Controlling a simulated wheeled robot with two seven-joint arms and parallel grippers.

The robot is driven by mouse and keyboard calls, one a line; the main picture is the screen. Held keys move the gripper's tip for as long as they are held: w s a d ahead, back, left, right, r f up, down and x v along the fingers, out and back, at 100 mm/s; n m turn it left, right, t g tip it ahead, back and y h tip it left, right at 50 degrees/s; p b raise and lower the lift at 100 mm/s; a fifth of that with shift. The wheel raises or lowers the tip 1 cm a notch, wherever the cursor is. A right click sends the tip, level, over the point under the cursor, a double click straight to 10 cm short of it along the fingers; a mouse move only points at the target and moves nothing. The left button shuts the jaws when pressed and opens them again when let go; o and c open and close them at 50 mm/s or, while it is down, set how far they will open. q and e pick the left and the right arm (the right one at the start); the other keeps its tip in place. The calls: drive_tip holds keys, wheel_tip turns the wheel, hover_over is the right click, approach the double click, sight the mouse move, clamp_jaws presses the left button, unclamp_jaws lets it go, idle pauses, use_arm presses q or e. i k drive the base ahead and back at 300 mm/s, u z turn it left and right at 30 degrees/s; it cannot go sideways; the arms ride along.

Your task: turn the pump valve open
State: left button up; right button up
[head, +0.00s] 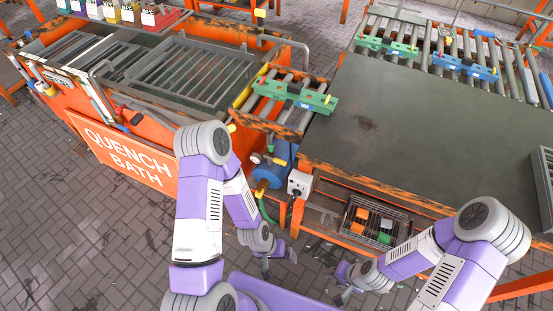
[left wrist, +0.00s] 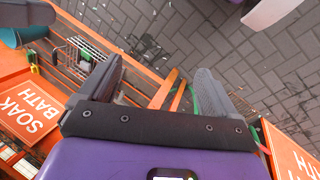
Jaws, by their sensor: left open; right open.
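The blue pump (head: 270,172) stands low between the quench bath and the dark-topped table in the head view. Small red, cream and brass fittings show around it, and a green hose hangs below. I cannot tell which fitting is the valve handle or how it is turned. My left gripper (head: 279,264) is open and empty, below the pump and apart from it. Its two spread fingers also show in the left wrist view (left wrist: 160,80), with nothing between them. My right gripper (head: 342,284) is open and empty, low in front of the wire basket.
The orange quench bath (head: 125,155) is at left. A white socket box (head: 299,184) sits beside the pump. A wire basket (head: 374,222) with coloured blocks is under the table (head: 420,130). The paved floor at lower left is clear.

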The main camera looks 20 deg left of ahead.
sight(282, 162)
drive_tip(key=z, duration=0.55)
drive_tip(key=i, duration=0.55)
drive_tip(key=u, duration=2.15)
